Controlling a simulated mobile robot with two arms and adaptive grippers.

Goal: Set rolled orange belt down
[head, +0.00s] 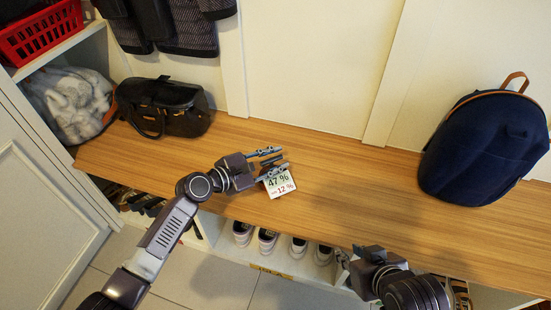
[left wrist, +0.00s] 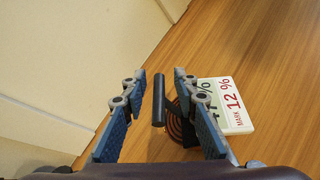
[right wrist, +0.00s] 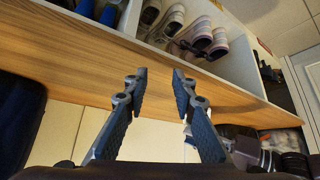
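The rolled orange belt (left wrist: 173,128) shows only in part in the left wrist view, as a dark-orange coil by the right finger of my left gripper (left wrist: 157,90). A dark bar (left wrist: 158,101) stands between that gripper's fingers, nearer the right one; I cannot tell whether it is part of the belt. The left fingers are spread apart, low over the wooden bench (head: 340,195). In the head view the left gripper (head: 270,164) largely hides the belt. My right gripper (right wrist: 159,76) is open and empty, near the bench's front edge.
A white card with printed percentages (head: 279,184) lies by the left gripper. A black bag (head: 165,107) stands at the bench's left, a navy backpack (head: 485,147) at its right. Shoes (head: 267,239) fill cubbies below. The bench between card and backpack is clear.

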